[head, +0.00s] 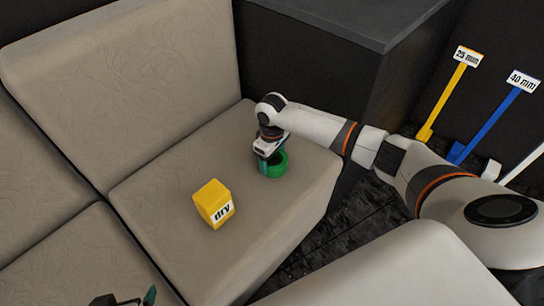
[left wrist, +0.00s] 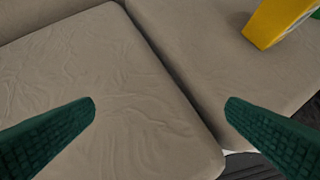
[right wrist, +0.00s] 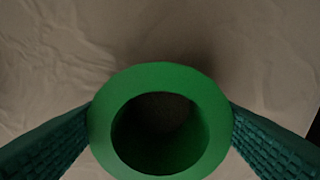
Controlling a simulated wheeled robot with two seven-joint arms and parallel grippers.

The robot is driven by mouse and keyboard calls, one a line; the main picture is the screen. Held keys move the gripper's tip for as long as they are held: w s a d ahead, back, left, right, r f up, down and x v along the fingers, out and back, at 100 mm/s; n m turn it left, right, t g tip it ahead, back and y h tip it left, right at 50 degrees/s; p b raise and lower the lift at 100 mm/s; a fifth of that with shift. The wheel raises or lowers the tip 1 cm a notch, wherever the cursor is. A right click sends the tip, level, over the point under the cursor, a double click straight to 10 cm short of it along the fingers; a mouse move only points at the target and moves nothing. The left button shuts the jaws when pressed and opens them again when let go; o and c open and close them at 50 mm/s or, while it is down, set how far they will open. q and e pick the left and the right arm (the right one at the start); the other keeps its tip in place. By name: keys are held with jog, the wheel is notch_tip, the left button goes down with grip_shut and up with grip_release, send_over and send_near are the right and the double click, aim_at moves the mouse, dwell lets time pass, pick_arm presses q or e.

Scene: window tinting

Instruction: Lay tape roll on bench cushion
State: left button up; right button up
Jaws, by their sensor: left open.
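The green tape roll (head: 272,165) is at the right part of the beige bench cushion (head: 165,175). My right gripper (head: 270,158) points down at it from above. In the right wrist view the roll (right wrist: 160,75) sits between both fingers, which touch its sides, its round hole facing the camera. The roll is at or just above the cushion surface; I cannot tell whether it bears on it. My left gripper (head: 130,299) shows only in part at the bottom edge of the head view. In the left wrist view its fingers (left wrist: 160,125) are wide apart and empty above the cushions.
A yellow block (head: 213,203) marked "dry" stands on the same cushion, left of and nearer than the roll. The backrest (head: 130,85) rises behind. A dark cabinet (head: 310,55) stands beyond the cushion. Yellow (head: 445,95) and blue (head: 485,125) labelled tools stand at the right.

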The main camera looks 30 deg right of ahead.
jog(key=o, duration=0.4)
